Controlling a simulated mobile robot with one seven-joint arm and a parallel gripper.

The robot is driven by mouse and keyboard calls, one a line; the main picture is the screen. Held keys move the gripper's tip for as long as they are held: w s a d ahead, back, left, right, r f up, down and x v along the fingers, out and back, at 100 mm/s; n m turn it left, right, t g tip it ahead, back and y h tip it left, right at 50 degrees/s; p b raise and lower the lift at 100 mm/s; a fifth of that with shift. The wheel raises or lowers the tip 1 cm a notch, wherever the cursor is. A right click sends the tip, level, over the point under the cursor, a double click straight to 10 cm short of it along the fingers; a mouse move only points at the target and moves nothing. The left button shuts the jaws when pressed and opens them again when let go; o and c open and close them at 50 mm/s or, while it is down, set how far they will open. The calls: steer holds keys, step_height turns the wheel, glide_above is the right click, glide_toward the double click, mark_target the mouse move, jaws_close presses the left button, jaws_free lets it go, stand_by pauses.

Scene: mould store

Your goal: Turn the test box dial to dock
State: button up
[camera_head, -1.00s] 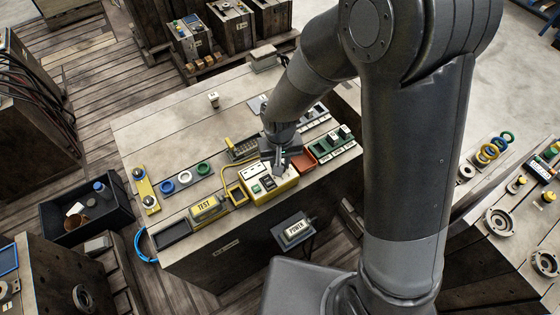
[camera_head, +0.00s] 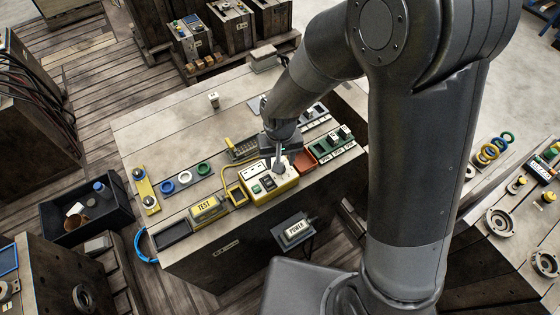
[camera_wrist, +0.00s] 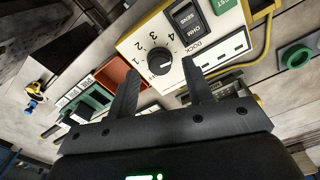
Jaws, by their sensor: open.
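The test box (camera_head: 286,187) is yellow with a cream top face and stands near the front edge of the bench. In the wrist view its top (camera_wrist: 200,22) carries a round black dial (camera_wrist: 160,61), with printed numbers to its left and above and the word DOCK to its right. Which mark the dial points at is too small to tell. My gripper (camera_head: 279,168) is above the box's right end. In the wrist view its open fingers (camera_wrist: 160,64) appear on either side of the dial; contact cannot be told.
A black rocker switch (camera_wrist: 187,18) sits beside the dial. A yellow cable (camera_head: 224,172) runs left of the box. A red tray (camera_head: 304,162) and green modules (camera_head: 336,142) lie close on the right.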

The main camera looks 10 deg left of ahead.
step_height(320, 180, up, 9)
steer(key=shift+r, duration=0.2)
stand_by(0.4)
steer(key=d+r+m+t, duration=0.3)
steer(key=d+r, duration=0.9)
steer(key=d, duration=0.3)
steer(key=s+d+r+m+t, duration=0.2)
steer(key=s+d+r, duration=0.4)
steer(key=s+d, duration=0.3)
steer(key=shift+d+r+t, duration=0.25)
steer(key=shift+d+t, duration=0.05)
steer(key=shift+d, duration=0.4)
steer(key=shift+s, duration=0.1)
steer(key=shift+c, duration=0.6)
